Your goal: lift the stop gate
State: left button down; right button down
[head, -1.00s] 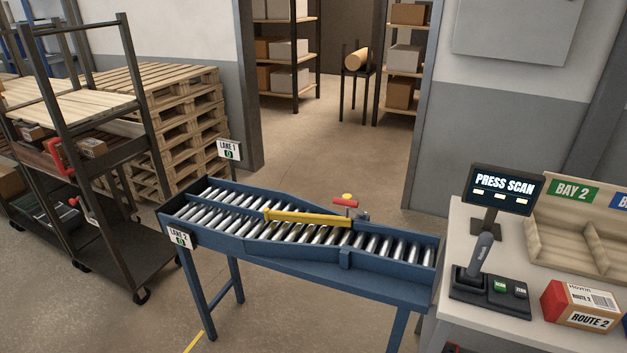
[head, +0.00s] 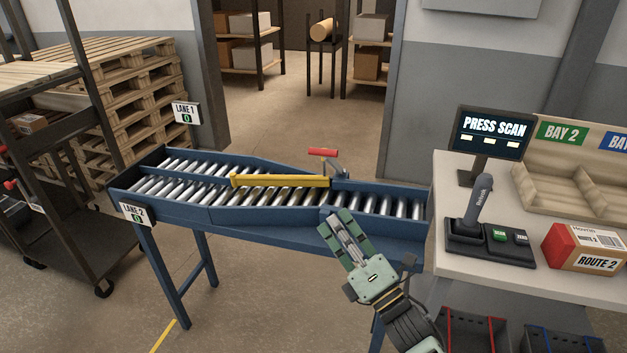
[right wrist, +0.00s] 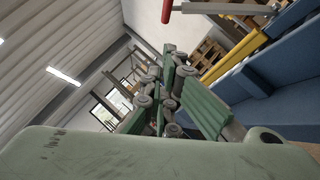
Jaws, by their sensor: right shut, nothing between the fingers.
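The blue roller conveyor (head: 270,228) crosses the middle of the head view. A red handle (head: 323,152) on a grey lever stands at its far side, near the right end of a yellow bar (head: 280,181) that lies across the rollers. Which of these parts is the stop gate I cannot tell for sure. My right gripper (head: 340,225) is shut and empty at the conveyor's near side, below and apart from the red handle. The right wrist view shows the red handle (right wrist: 167,11) at the top and the yellow bar (right wrist: 236,60) at upper right. My left gripper is not in view.
A white counter (head: 450,225) at right holds a screen (head: 491,132), a scanner (head: 480,200) on its stand and a red-and-brown box (head: 585,250). A dark cart (head: 70,230) and stacked pallets (head: 130,95) stand at left. Floor beyond the conveyor is clear.

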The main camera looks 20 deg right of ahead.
jog(key=d+r+p+x, duration=0.1)
jog(key=d+p+x, duration=0.1)
jog(key=x, duration=1)
jog(key=shift+w+d+r+p, duration=0.15)
jog(key=shift+w+r+p, duration=0.2)
jog(key=shift+p, duration=0.4)
jog(key=shift+f, duration=0.1)
